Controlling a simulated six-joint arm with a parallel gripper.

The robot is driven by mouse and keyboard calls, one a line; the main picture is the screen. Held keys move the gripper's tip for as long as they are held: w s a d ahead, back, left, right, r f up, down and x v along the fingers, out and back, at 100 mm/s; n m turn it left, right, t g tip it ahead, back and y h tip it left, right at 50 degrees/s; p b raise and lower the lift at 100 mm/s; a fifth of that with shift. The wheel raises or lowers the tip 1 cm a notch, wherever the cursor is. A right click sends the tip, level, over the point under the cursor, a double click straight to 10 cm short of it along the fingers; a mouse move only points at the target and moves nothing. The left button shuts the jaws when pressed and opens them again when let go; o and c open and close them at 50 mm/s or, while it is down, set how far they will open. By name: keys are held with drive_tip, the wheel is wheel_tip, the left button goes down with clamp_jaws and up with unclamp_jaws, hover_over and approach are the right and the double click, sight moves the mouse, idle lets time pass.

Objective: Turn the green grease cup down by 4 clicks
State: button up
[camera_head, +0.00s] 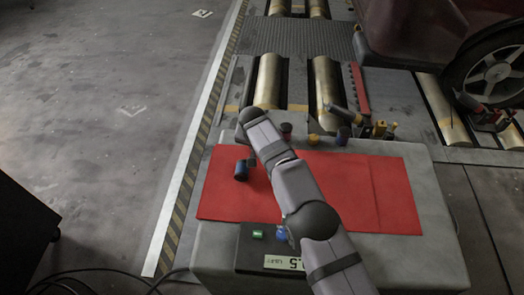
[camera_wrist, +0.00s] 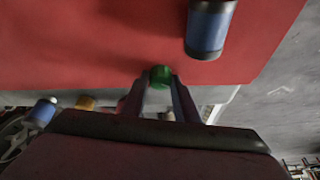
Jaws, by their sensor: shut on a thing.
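The green grease cup (camera_wrist: 160,72) shows in the wrist view, at the tips of my gripper's fingers. My gripper (camera_wrist: 159,84) is shut on it, with one finger on each side. The lower part of the cup and its seat are hidden by the fingers and wrist. In the head view, my arm crosses the red mat and I cannot make out the gripper or the green cup. No click marks on the cup can be read.
A red mat (camera_head: 390,200) covers the grey bench top. A blue-and-black cylinder (camera_head: 241,170) stands on it left of my arm, also in the wrist view (camera_wrist: 209,28). A display box (camera_head: 246,254) sits in front.

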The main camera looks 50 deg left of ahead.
idle(0.3)
drive_tip(key=o, duration=1.1)
drive_tip(key=shift+c, duration=0.2)
drive_tip(key=shift+r, duration=0.15)
drive_tip(key=p+v, duration=0.1)
drive_tip(key=v, duration=0.6)
drive_tip(key=shift+s, duration=0.1)
